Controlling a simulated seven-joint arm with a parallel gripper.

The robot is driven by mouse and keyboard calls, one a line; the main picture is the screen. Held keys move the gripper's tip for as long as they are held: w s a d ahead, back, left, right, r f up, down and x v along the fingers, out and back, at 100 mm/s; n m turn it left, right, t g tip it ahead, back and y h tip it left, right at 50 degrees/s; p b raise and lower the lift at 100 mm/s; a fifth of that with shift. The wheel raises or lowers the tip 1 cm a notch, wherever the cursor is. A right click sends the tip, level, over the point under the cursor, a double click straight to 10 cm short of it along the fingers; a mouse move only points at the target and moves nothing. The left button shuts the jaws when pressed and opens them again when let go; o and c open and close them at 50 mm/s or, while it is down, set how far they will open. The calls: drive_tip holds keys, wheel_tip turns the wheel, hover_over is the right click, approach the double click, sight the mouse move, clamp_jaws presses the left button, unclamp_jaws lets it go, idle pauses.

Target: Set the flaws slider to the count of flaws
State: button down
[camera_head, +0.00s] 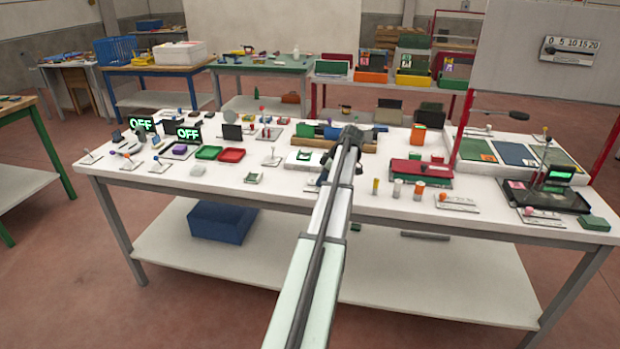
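A white plate with the scale 0 5 10 15 20 (571,49) is fixed to the upright pale board at the upper right. It carries a dark horizontal track with a small dark knob near its left end, around the low numbers. The exact setting is too small to read, and no label naming flaws is legible. No flaws can be made out on any piece at this size. My arm reaches up from the bottom middle over the white table.
The white table (330,226) is crowded with levers, small trays and blocks. Two displays on the left read OFF (188,133). Green and blue panels (516,154) lie at the right. A red frame post (606,140) stands beside the pale board (500,75).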

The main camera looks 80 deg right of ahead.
drive_tip(key=shift+g, duration=0.3)
drive_tip(key=shift+s+f, duration=0.25)
drive_tip(key=shift+s, duration=0.8)
drive_tip(key=shift+s+f, duration=0.25)
drive_tip(key=shift+s, duration=0.75)
drive_tip(key=shift+w, duration=0.55)
drive_tip(key=shift+w+r, duration=0.1)
drive_tip(key=shift+r, duration=0.15)
drive_tip(key=shift+d+r, duration=0.1)
drive_tip(key=shift+r, duration=0.4)
drive_tip(key=shift+w+r, duration=0.2)
drive_tip(key=shift+r, duration=2.75)
